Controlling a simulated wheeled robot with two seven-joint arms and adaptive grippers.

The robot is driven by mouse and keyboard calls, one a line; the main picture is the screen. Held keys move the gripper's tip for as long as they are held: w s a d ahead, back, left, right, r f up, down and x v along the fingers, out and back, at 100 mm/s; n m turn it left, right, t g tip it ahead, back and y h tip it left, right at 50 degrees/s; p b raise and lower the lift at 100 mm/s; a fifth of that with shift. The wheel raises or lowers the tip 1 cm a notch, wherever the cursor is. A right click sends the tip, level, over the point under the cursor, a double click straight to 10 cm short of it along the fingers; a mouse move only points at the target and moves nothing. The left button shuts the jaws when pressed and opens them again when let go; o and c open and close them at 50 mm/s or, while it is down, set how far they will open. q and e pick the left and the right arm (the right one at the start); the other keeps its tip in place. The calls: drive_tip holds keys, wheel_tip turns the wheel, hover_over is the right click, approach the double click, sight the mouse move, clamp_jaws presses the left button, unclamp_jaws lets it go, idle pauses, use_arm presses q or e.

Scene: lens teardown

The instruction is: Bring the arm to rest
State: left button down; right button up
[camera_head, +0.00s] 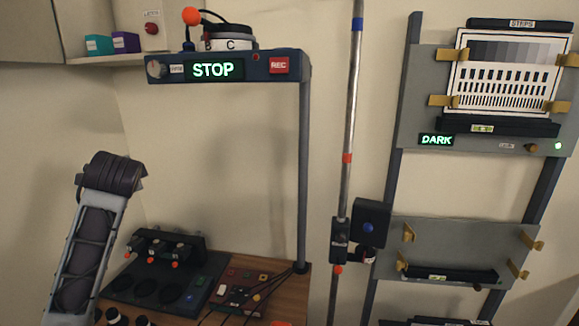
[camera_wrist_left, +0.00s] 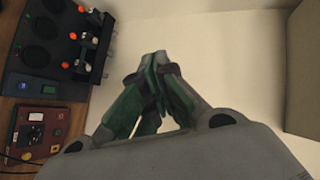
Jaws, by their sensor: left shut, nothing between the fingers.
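My left gripper (camera_wrist_left: 157,60) shows in the left wrist view. Its green-padded fingers meet at the tips, with nothing between them. Pale wall lies behind the fingers, and the bench equipment is to their left in that view. In the head view a grey and black part of my arm (camera_head: 85,250) rises at the lower left, ending in a dark rounded joint. The left gripper's fingers cannot be made out there. My right gripper is in neither view.
A wooden bench (camera_head: 275,277) carries a dark tray with round recesses (camera_head: 150,288) and a red control box (camera_head: 245,288). Above stands a frame with a STOP display (camera_head: 213,69). A metal pole (camera_head: 348,120) and a rack with a test chart (camera_head: 508,75) stand to the right.

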use_arm(q)
drive_tip(key=s+d+f+n+g+h, duration=0.1)
drive_tip(key=s+d+f, duration=0.25)
drive_tip(key=f, duration=0.55)
drive_tip(key=s+d+f+g+h, duration=0.1)
drive_tip(key=s+d+f+h, duration=0.2)
drive_tip(key=f, duration=0.7)
drive_tip(key=s+d+f+n+g, duration=0.1)
drive_tip(key=s+d+f, duration=0.3)
drive_tip(key=f, duration=0.5)
drive_tip(key=s+d+f+n+g+h, duration=0.25)
drive_tip(key=s+d+f, duration=0.25)
drive_tip(key=s+f, duration=0.45)
drive_tip(key=s+d+f+n+g+h, duration=0.1)
drive_tip(key=s+d+f+n+g, duration=0.15)
drive_tip(key=s+d+f, duration=0.65)
drive_tip(key=s+a+f+g, duration=0.1)
drive_tip(key=s+a+f, duration=0.15)
drive_tip(key=f, duration=1.25)
drive_tip(key=s+a+f, duration=0.2)
drive_tip(key=s+f, duration=0.1)
drive_tip(key=f, duration=1.2)
drive_tip(key=s+a+f, duration=0.2)
drive_tip(key=s+f, duration=0.8)
drive_tip(key=s, duration=0.1)
drive_tip(key=s+a+f+g, duration=0.1)
drive_tip(key=s+a+f, duration=0.1)
drive_tip(key=s+f, duration=0.8)
drive_tip(key=shift+s+f, duration=0.4)
drive_tip(key=shift+s, duration=0.2)
